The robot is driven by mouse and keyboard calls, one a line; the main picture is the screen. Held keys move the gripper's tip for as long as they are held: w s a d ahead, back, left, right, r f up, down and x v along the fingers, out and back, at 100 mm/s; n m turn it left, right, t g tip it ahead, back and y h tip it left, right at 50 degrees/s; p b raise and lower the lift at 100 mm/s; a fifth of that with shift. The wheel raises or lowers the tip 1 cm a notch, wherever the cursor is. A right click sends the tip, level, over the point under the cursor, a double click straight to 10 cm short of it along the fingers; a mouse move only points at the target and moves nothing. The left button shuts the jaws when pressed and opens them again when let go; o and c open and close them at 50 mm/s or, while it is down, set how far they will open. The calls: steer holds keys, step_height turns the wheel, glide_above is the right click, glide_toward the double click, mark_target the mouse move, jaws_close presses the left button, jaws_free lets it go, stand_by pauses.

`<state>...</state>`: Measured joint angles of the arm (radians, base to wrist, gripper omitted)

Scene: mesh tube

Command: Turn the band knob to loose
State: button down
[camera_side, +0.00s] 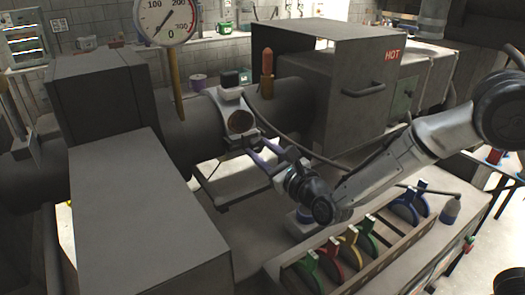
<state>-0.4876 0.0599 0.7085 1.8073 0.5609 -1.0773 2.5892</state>
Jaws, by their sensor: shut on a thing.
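A pale metal band (212,98) is wrapped around the thick grey tube (180,128) in the middle of the side view. A round brown disc (240,122) faces out from the band, and a dark-capped fitting (229,83) stands on its top. My gripper (256,148) reaches in from the right, its fingers against the front of the band just below the disc. It is shut on the band knob there. The knob is small and mostly hidden by the fingers, so its setting cannot be read.
A dial gauge (167,18) stands on the tube, left of the band. A box marked HOT (335,52) is to the right. A dark cable (300,146) runs close by my gripper. A rack of coloured forks (352,246) lies in front.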

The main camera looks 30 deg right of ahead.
steer(key=shift+n, duration=0.4)
